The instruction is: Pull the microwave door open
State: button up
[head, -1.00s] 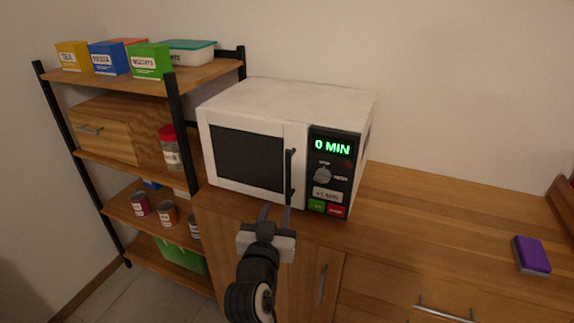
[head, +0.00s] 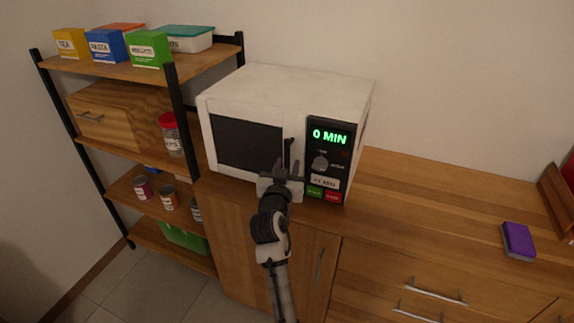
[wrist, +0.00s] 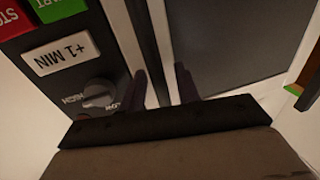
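The white microwave (head: 290,88) stands on the wooden counter, its dark-windowed door (head: 246,143) closed. The door's upright black handle (head: 289,152) is at the door's right edge, and its lower part is hidden by my gripper. My gripper (head: 285,168) is at the lower handle, close in front of the door. In the wrist view, which is upside down, the two fingers (wrist: 162,88) are apart and point at the door's edge strip beside the control panel (wrist: 75,60). I cannot tell whether they touch the handle.
The panel display (head: 330,136) reads 0 MIN. A shelf (head: 150,80) with boxes, jars and cans stands close on the left. A purple sponge (head: 518,240) lies on the right of the counter (head: 420,205), which is otherwise mostly clear.

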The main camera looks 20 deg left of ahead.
grip_shut()
dwell(0.4)
